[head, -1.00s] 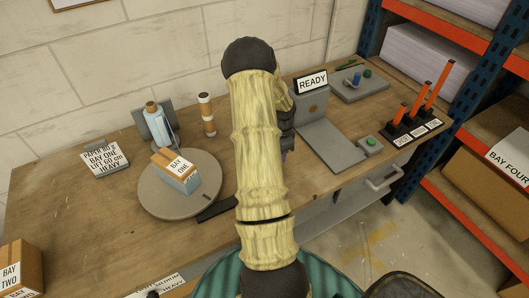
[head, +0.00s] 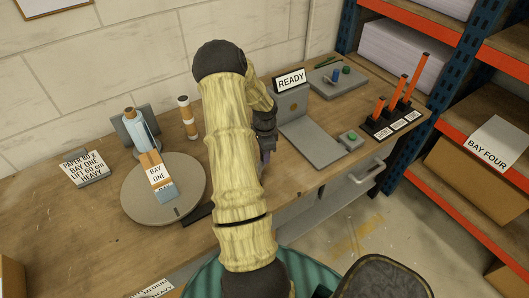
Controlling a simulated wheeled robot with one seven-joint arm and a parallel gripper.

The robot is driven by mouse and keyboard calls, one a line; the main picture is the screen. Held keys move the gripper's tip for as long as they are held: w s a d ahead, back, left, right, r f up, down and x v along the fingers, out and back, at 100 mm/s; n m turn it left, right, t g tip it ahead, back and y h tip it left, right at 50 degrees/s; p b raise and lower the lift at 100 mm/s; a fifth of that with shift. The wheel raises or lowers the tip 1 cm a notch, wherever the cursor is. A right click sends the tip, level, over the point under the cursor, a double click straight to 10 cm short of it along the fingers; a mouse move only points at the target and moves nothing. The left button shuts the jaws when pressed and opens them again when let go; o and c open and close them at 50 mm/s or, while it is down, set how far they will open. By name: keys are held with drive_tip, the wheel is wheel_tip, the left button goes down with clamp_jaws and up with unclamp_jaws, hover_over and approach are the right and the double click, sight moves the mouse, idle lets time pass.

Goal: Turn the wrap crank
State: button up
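The round grey turntable (head: 135,205) lies on the bench at the left, with a small box labelled BAY ONE (head: 156,173) standing on it. A dark flat bar (head: 198,214) shows at the turntable's right edge and runs behind my arm; I cannot tell whether it is part of the wrap crank. No crank handle is plainly visible. My gripper (head: 266,155) points down just right of my forearm, which hides much of it. Its fingers are too small and covered to tell whether they are open, shut or touching anything.
A film roll on a stand (head: 140,130) stands behind the turntable, with a tube (head: 187,118) beside it. A READY sign (head: 290,79) stands by a grey scale-like plate (head: 314,140) at right. Orange-handled tools (head: 397,98) stand farther right. Blue-orange shelving (head: 440,45) bounds the right.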

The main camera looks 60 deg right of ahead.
drive_tip(key=shift+o, duration=1.1)
drive_tip(key=shift+r, duration=0.1)
wheel_tip(320, 180, up, 17)
drive_tip(key=b, duration=0.1)
drive_tip(key=shift+r, duration=0.1)
